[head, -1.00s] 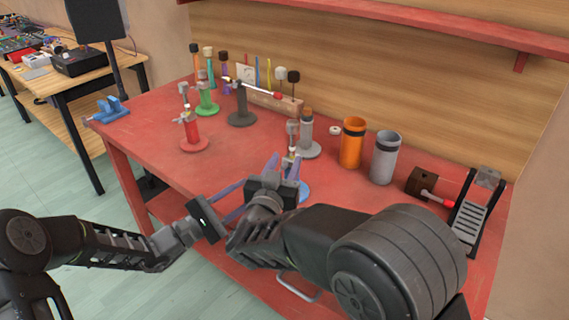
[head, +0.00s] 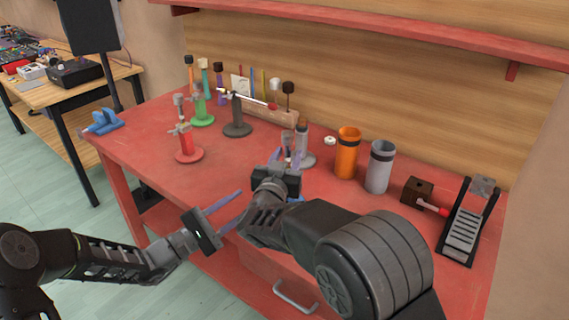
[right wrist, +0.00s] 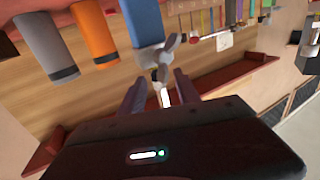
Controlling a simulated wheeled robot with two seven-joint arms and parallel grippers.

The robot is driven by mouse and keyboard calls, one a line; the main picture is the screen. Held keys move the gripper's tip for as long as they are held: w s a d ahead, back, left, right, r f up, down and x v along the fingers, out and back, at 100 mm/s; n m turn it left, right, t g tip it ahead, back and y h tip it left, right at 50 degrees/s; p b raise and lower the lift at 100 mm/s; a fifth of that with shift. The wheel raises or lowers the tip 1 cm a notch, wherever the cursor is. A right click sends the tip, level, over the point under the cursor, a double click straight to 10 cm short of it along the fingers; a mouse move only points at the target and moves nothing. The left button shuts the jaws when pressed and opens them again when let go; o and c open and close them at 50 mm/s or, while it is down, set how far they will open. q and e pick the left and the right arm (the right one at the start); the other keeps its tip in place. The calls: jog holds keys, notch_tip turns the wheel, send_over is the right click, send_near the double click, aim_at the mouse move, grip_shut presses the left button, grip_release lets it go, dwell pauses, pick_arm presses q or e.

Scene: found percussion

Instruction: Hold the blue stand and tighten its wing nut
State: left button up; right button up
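The blue stand is mostly hidden behind my right gripper in the head view; its grey upper clamp (head: 287,139) shows above the gripper. In the right wrist view a grey clamp with its wing-shaped part (right wrist: 168,50) and a pale rod (right wrist: 165,97) lie ahead, the rod between the fingers. My right gripper (head: 285,160) is open, with its fingers on either side of the stand's upper part; I cannot tell whether they touch it. My left gripper (head: 239,205) is open and empty, at the table's front edge, left of the stand and pointing toward it.
A grey stand (head: 305,150) is close behind. A red stand (head: 187,150), a green stand (head: 202,117) and a dark stand (head: 237,122) stand left. An orange can (head: 347,155) and a grey can (head: 379,168) stand right. The red table (head: 160,120) is clear at front left.

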jog(key=shift+w, duration=0.1)
jog(key=shift+c, duration=0.6)
grip_shut()
dwell(0.7)
dwell(0.9)
